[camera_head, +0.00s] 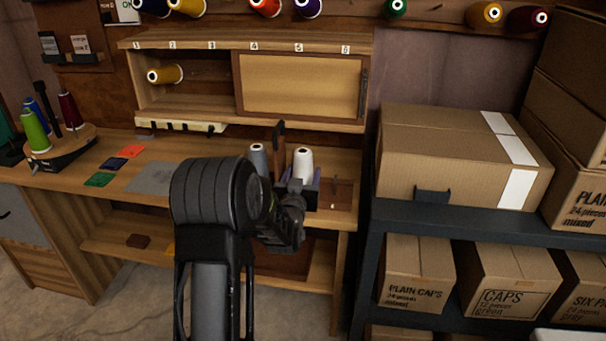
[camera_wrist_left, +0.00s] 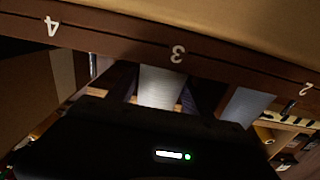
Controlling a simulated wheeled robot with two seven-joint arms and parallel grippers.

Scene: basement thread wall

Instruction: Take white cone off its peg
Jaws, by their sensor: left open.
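The white cone (camera_head: 303,163) stands upright at the right end of the workbench, beside a grey cone (camera_head: 258,158). My left gripper (camera_head: 299,184) is at the white cone's lower part, in front of it in the head view, and hides its base and peg. Its jaws are open, with dark purplish parts showing on either side of the cone. I cannot tell whether they touch it. My right gripper is not in view.
A numbered shelf with a sliding panel (camera_head: 300,86) stands above the bench. A dark upright post (camera_head: 279,140) is close behind the cones. A large carton (camera_head: 440,160) sits on the rack to the right. Coloured cones (camera_head: 36,135) stand at the left.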

